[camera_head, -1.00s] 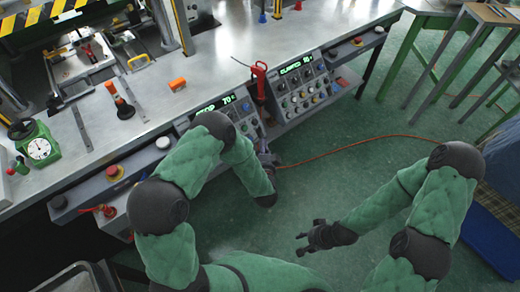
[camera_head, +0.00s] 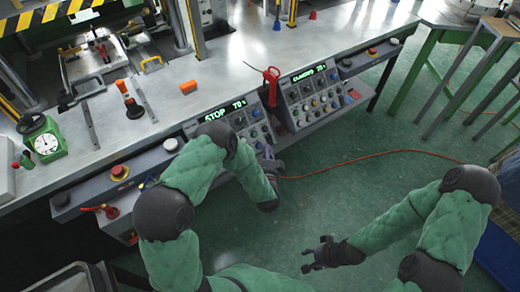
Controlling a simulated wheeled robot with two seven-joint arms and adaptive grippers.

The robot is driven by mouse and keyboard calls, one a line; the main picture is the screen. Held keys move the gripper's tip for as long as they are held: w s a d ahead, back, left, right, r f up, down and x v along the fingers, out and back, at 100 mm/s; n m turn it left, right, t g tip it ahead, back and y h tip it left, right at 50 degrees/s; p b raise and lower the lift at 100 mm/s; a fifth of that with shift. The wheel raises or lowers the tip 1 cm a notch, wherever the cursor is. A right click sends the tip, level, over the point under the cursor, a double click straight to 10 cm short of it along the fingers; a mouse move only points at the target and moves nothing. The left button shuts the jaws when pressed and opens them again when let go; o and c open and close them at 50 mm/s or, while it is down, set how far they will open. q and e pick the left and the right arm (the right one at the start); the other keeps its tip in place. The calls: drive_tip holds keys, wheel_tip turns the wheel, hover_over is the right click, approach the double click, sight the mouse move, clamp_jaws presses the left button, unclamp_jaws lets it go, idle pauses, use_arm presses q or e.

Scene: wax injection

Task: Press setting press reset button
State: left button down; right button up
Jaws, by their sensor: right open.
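Two sloped control panels sit at the bench's front edge. The left panel (camera_head: 255,131) has a green display reading STOP 70, and the right panel (camera_head: 315,97) has a display whose word is hard to read. Both carry rows of small buttons and knobs. I cannot tell which button is the reset. My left arm covers part of the left panel. My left gripper (camera_head: 273,167) is at that panel's lower right edge, small and partly hidden, and its jaws cannot be made out. My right gripper (camera_head: 318,256) is open and empty over the green floor, away from the panels.
A red-handled tool (camera_head: 271,87) stands between the panels. An orange cable (camera_head: 370,155) crosses the floor. A green dial gauge (camera_head: 45,141) and an orange block (camera_head: 188,87) are on the bench.

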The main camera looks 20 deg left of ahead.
sight(263, 139)
use_arm(q)
drive_tip(key=shift+w+a+f+b, duration=0.95)
drive_tip(key=shift+a+f+b, duration=0.1)
drive_tip(key=shift+a+f, duration=0.15)
drive_tip(key=shift+f, duration=0.1)
idle(0.6)
drive_tip(key=shift+w+a+f+b, duration=0.15)
drive_tip(key=shift+a+f+b, duration=0.1)
drive_tip(key=shift+b, duration=0.1)
drive_tip(key=shift+w+a+f+b, duration=0.2)
drive_tip(key=shift+a+b, duration=0.05)
drive_tip(key=shift+b, duration=0.05)
idle(0.8)
drive_tip(key=shift+d+r, duration=0.1)
idle(0.3)
drive_tip(key=shift+s+d+r+p, duration=0.4)
drive_tip(key=shift+d+r+p, duration=0.05)
drive_tip(key=shift+p, duration=0.1)
drive_tip(key=s+d+r+p, duration=0.2)
drive_tip(key=d+r+p, duration=0.1)
drive_tip(key=shift+s+r, duration=0.1)
drive_tip(key=shift+s, duration=0.05)
idle(0.5)
